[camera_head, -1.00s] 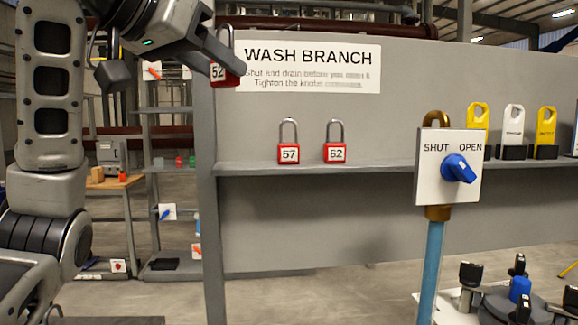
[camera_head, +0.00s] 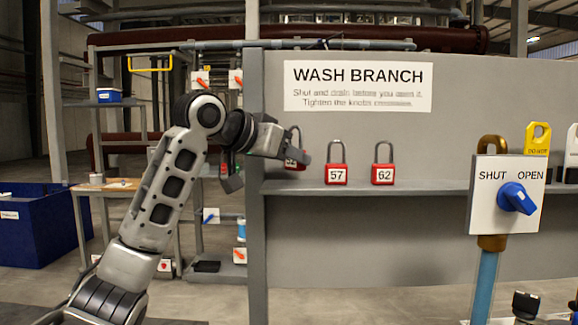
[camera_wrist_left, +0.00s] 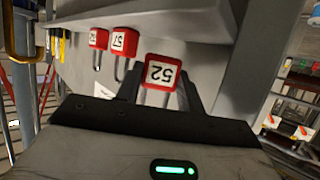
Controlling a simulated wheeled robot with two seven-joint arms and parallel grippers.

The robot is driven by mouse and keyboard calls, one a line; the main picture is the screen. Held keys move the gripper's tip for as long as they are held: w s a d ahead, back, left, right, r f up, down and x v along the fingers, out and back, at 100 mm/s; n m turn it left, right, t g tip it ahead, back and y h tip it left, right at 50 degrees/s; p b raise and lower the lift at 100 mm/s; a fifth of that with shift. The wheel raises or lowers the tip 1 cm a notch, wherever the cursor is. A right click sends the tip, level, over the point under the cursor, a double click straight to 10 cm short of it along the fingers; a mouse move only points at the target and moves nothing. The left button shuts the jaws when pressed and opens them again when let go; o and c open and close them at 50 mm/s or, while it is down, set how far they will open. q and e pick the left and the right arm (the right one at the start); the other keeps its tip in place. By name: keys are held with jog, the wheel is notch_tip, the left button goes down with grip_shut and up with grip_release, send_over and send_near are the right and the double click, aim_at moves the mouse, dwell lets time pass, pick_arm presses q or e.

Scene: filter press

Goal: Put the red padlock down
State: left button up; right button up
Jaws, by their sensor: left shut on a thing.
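The red padlock numbered 52 (camera_head: 293,158) is between the fingers of my left gripper (camera_head: 296,152), near the left end of the grey shelf (camera_head: 420,187). The gripper is shut on it, and a finger hides part of its body in the head view. Its shackle points up. In the left wrist view the padlock's red body and number plate (camera_wrist_left: 161,74) show clearly between the two fingers (camera_wrist_left: 160,95). Its base looks slightly higher than those of the shelved padlocks; I cannot tell whether it touches the shelf. My right gripper is out of view.
Red padlocks 57 (camera_head: 337,174) and 62 (camera_head: 383,173) stand on the shelf to the right. A grey post (camera_head: 257,230) is at the shelf's left end. A SHUT/OPEN valve plate (camera_head: 488,205) and yellow tag (camera_head: 537,138) are farther right.

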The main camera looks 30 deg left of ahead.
pick_arm(q)
notch_tip(320, 180, down, 2)
jog(key=shift+f, duration=0.2)
jog(key=shift+f, duration=0.1)
jog(key=o, duration=1)
